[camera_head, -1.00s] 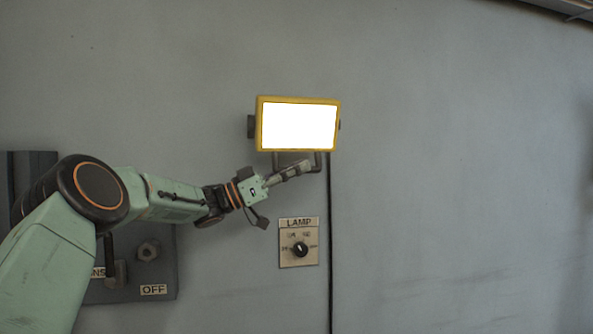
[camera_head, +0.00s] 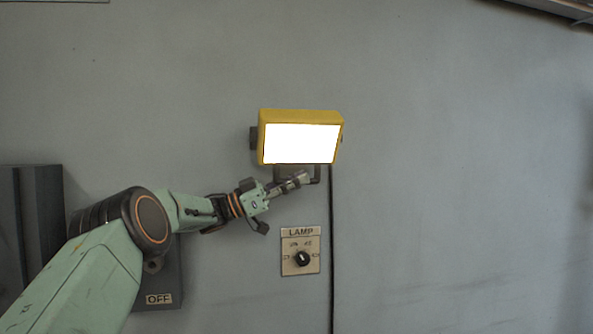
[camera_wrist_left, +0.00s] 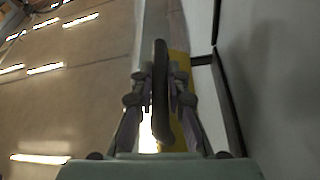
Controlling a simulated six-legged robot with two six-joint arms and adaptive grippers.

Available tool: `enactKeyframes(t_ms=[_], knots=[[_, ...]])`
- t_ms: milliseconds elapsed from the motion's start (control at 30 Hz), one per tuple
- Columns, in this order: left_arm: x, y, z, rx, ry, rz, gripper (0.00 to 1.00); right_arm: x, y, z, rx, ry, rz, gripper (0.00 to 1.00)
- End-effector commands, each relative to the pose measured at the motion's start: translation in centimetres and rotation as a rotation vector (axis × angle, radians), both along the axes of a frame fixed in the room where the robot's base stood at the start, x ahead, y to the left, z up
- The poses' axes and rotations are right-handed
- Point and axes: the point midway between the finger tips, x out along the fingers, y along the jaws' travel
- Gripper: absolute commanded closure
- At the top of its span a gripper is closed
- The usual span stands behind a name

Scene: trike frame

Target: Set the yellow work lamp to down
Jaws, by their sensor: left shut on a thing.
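The yellow work lamp (camera_head: 301,116) is on the wall, its lit white face tilted somewhat downward so that the top of its housing shows. A dark U-shaped handle (camera_head: 318,174) hangs under it. My left gripper (camera_head: 301,180) comes from the left and is shut on this handle. In the left wrist view the dark handle bar (camera_wrist_left: 161,85) stands between the fingers of the left gripper (camera_wrist_left: 160,88), with the lamp's yellow housing (camera_wrist_left: 179,68) behind it. The fingers hide part of the handle. My right gripper is not in view.
A LAMP panel (camera_head: 290,270) with a black knob (camera_head: 302,259) is on the wall below the lamp. A dark cable (camera_head: 331,250) runs down beside it. A grey box with an OFF label (camera_head: 159,299) is at lower left, partly behind my arm. The wall to the right is bare.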

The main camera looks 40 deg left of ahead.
Motion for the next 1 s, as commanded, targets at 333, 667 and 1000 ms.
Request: enactKeyframes(t_ms=[333,667,1000], knots=[[1.3,1.4,0.3,0.000,0.006,0.005,1.00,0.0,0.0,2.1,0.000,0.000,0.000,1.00],[1.4,1.5,0.5,-0.002,0.004,0.002,1.00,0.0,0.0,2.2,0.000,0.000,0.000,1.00],[1.3,1.5,0.5,-0.002,0.002,0.001,0.71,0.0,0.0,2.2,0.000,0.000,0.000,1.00]])
